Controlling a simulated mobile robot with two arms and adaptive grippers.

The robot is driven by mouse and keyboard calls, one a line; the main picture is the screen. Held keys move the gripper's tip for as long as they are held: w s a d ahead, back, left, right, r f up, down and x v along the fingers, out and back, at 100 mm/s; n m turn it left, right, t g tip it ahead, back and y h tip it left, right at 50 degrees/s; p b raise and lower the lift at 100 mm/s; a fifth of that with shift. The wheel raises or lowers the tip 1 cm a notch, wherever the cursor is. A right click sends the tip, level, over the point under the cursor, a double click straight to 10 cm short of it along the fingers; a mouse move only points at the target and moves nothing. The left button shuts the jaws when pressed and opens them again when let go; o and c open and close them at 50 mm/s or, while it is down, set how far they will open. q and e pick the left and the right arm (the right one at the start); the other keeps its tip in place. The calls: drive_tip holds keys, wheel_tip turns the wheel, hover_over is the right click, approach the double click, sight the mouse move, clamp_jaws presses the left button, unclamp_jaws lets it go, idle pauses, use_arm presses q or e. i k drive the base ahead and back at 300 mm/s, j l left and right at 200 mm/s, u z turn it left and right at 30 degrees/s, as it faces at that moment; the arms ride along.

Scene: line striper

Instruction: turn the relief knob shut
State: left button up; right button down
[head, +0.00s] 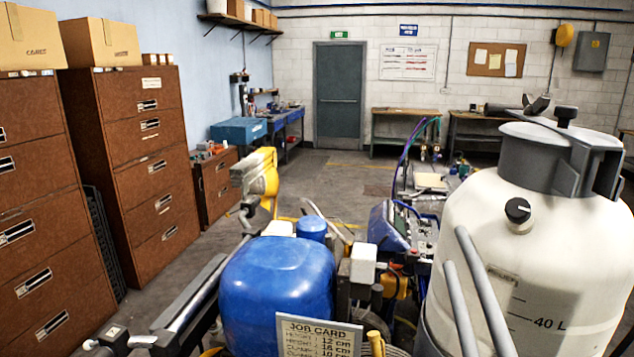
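A round black knob (518,210) with a white pointer mark sits on the shoulder of the large white tank (570,255) at the right. Its white mark lies toward the knob's upper right side. I take it to be the relief knob, but no label on it can be read. A second, smaller black knob (565,115) stands on top of the tank's grey lid (545,134). Neither of my grippers can be made out in the head view, and nothing is touching the round knob.
Grey tubular rails (483,290) rise in front of the tank. A blue rounded tank (278,278), a job card (318,335) and a yellow-and-grey part (258,178) are left of it. Brown drawer cabinets (130,150) line the left wall. Some floor is clear toward the door (338,95).

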sight(518, 209)
drive_tip(key=k+l, duration=1.25)
